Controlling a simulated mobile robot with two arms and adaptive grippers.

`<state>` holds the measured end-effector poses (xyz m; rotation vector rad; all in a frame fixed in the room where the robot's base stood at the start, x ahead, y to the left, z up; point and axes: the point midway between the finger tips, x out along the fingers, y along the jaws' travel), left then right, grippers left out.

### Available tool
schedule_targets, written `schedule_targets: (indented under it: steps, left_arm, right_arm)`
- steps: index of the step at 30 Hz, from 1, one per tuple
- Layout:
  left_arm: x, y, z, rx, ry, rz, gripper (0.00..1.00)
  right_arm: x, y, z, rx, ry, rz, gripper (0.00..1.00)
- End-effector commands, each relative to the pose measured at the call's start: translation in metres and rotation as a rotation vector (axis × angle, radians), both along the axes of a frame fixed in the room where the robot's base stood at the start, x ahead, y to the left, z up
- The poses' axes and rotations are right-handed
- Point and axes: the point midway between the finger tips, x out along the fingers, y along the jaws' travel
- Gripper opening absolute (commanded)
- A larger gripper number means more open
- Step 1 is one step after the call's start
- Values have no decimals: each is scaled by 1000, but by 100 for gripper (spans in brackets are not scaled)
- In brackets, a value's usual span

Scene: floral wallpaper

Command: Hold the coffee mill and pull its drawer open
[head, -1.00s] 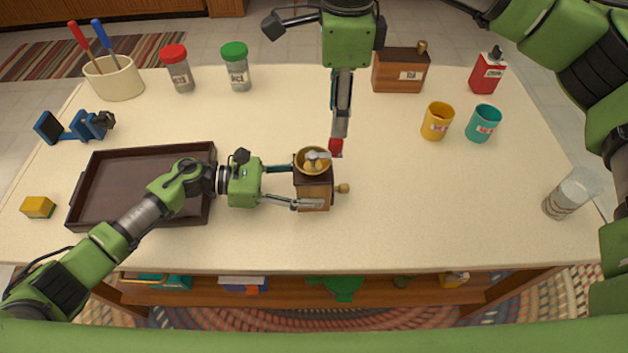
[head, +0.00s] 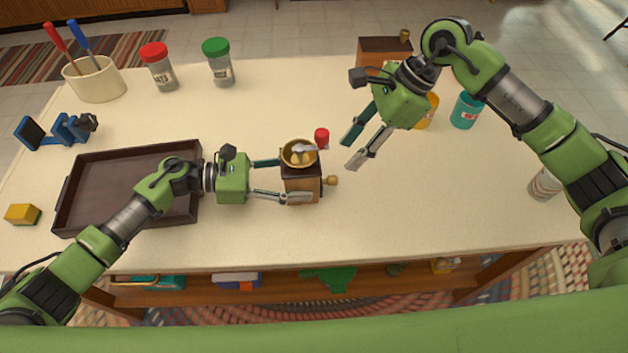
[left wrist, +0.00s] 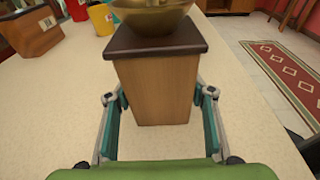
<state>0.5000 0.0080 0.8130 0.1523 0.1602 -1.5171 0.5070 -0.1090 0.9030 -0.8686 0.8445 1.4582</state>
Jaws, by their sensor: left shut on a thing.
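The coffee mill (head: 301,188) stands upright on the table, a wooden box with a brass bowl and a crank ending in a red knob (head: 322,137). A round wooden drawer knob (head: 331,181) sticks out from its right side; no drawer gap can be made out. My left gripper (head: 295,180) is shut on the mill's body from the left, a finger on either side. In the left wrist view the mill's plain wooden back (left wrist: 155,92) stands between the fingers. My right gripper (head: 353,152) is open and empty, above and right of the mill, its fingers pointing down-left.
A dark tray (head: 122,230) lies under my left arm. Behind my right gripper are a yellow cup (head: 431,112), a teal cup (head: 466,110) and a wooden box (head: 384,45). A glass (head: 544,186) stands at the right. The table right of the mill is clear.

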Motion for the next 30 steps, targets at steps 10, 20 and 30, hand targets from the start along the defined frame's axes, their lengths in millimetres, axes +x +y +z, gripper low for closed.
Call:
schedule_targets:
  steps: [10,20,30]
  left_arm:
    - [0,0,-1,1,0,-1,29]
    - [0,0,-1,1,0,-1,29]
    - [-1,0,-1,1,0,-1,29]
  right_arm:
    - [-1,-9,-22,24,-16,-11,36]
    - [-3,13,-62,24,-13,-9,36]
    - [-3,28,-89,23,-16,-11,36]
